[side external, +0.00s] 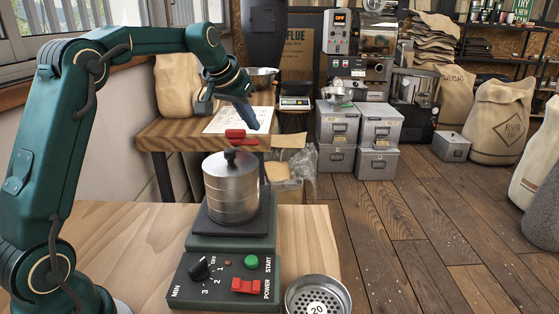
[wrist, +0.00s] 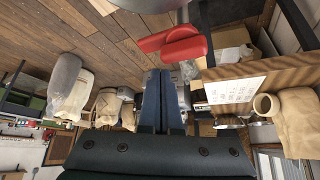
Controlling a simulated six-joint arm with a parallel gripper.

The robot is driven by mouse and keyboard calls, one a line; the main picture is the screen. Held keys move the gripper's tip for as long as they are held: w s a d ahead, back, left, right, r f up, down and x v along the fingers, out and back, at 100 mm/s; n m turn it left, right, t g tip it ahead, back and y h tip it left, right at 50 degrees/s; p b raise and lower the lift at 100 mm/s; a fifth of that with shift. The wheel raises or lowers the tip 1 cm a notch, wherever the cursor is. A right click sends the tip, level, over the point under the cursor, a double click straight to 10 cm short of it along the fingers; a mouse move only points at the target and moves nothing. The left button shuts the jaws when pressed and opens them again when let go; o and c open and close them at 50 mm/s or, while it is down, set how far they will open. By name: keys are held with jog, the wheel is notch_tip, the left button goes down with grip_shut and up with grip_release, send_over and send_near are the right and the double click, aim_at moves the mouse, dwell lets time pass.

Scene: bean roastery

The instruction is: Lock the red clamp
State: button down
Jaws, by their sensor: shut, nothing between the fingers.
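The red clamp (side external: 238,135) sits above the lid of a metal sieve stack (side external: 231,188), its bar lying roughly level. In the wrist view the red clamp (wrist: 180,45) is just beyond my fingertips, with a slim arm to the left and a wider part to the right. Whether it is locked I cannot tell. My gripper (side external: 255,125) has its dark blue fingers together and empty, close to the clamp's right end in the side view. In the wrist view my gripper (wrist: 160,74) shows a gap to the clamp. The stack's underside is hidden.
The shaker base (side external: 222,279) carries a black dial (side external: 199,268), a green START button (side external: 251,261) and a red POWER switch (side external: 246,286). A sieve marked 20 (side external: 318,298) lies at its right. A wooden bench with a paper sheet (side external: 237,120) stands behind.

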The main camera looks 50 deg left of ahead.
jog(key=shift+f, duration=0.15)
jog(key=shift+f, duration=1.65)
jog(key=shift+s+d, duration=0.1)
jog(key=shift+d, duration=0.05)
jog(key=shift+d+r, duration=0.1)
jog(key=shift+d, duration=0.2)
jog(key=shift+s+d, duration=0.1)
